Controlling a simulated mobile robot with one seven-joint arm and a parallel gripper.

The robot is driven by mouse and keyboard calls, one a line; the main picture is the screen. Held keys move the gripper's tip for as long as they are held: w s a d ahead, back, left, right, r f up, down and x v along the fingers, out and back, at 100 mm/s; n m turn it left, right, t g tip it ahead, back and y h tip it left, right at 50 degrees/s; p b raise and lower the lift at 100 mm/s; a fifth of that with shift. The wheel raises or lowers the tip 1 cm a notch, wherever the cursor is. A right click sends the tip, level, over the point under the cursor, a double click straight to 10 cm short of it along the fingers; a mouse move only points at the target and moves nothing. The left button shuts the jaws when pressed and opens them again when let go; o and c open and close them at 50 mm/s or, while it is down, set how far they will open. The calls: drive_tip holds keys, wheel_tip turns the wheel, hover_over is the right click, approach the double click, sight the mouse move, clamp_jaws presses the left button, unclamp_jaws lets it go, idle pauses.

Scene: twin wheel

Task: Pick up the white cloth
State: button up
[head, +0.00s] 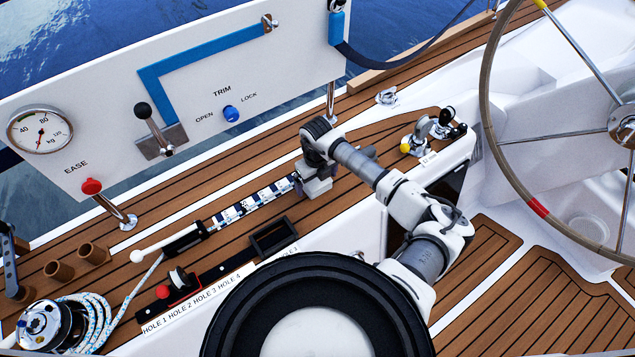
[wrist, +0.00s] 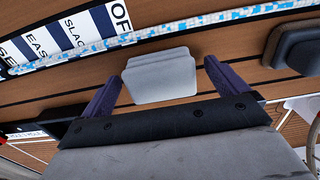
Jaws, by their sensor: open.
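The white cloth (wrist: 160,80) looks like a small folded, pale grey-white pad lying on the teak deck in the wrist view. My gripper (wrist: 161,74) has its two purple fingers apart, one to the left and one to the right of the cloth. The cloth's near edge lies close to the dark gripper body, and I cannot tell whether they touch. No finger is closed on it. In the head view my gripper (head: 315,187) is low over the deck, right of the labelled strip. I cannot make out the cloth there; the gripper and wrist probably cover it.
A labelled blue-and-white strip (head: 246,206) lies just left of my gripper. A black open frame (head: 273,237) and a track with a red knob (head: 180,286) are nearer. A white panel (head: 235,75) rises behind. Winch handles (head: 420,135) and the steering wheel (head: 487,100) are right.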

drive_tip(key=shift+f, duration=0.4)
drive_tip(key=shift+c, duration=0.5)
drive_tip(key=c, duration=1)
drive_tip(key=shift+o, duration=0.2)
drive_tip(key=shift+r, duration=0.1)
wheel_tip(320, 180, up, 20)
drive_tip(key=b, duration=0.2)
drive_tip(key=o, duration=0.4)
drive_tip(key=c, duration=0.3)
